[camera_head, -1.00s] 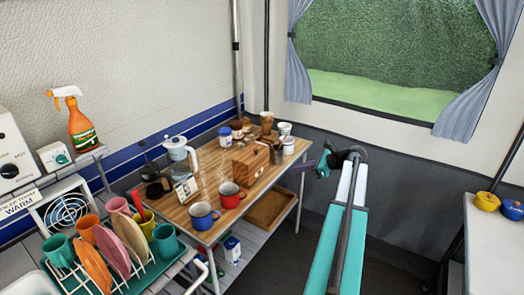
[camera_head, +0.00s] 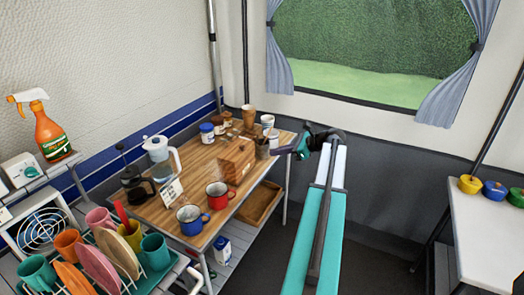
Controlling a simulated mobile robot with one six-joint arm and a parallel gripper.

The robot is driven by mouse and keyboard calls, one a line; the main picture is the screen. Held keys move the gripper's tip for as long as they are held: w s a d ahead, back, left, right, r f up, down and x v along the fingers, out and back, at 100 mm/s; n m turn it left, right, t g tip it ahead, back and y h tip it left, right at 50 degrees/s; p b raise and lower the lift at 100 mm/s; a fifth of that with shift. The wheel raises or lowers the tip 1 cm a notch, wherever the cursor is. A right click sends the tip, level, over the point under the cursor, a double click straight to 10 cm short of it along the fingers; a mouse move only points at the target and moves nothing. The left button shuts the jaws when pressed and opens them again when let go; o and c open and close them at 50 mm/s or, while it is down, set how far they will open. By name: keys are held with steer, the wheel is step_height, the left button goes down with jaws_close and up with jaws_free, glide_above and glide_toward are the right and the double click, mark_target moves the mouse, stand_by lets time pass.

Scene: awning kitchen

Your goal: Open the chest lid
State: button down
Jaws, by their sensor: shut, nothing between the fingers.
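The chest is a small wooden box (camera_head: 236,160) on the wooden table (camera_head: 172,210), toward its right side. Its lid looks shut. The fingers are small and dark here and look shut and empty. I see a gap between the fingertips and the chest, but cannot tell the exact depth between them.
A red mug (camera_head: 217,194) and a blue mug (camera_head: 190,219) stand in front of the chest. Floor right of the table is open.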

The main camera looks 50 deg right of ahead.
mark_target(245, 150)
steer(key=p+x, duration=0.1)
steer(key=x, duration=0.2)
steer(key=r+p+x, duration=0.1)
steer(key=x, duration=0.3)
steer(key=w+r+p+x, duration=0.1)
steer(key=x, duration=0.2)
steer(key=shift+w+a, duration=0.15)
steer(key=shift+a, duration=0.2)
steer(key=shift+w+a+r+p, duration=0.3)
steer(key=shift+w+r, duration=0.15)
steer(key=shift+r, duration=0.1)
steer(key=shift+d+r, duration=0.15)
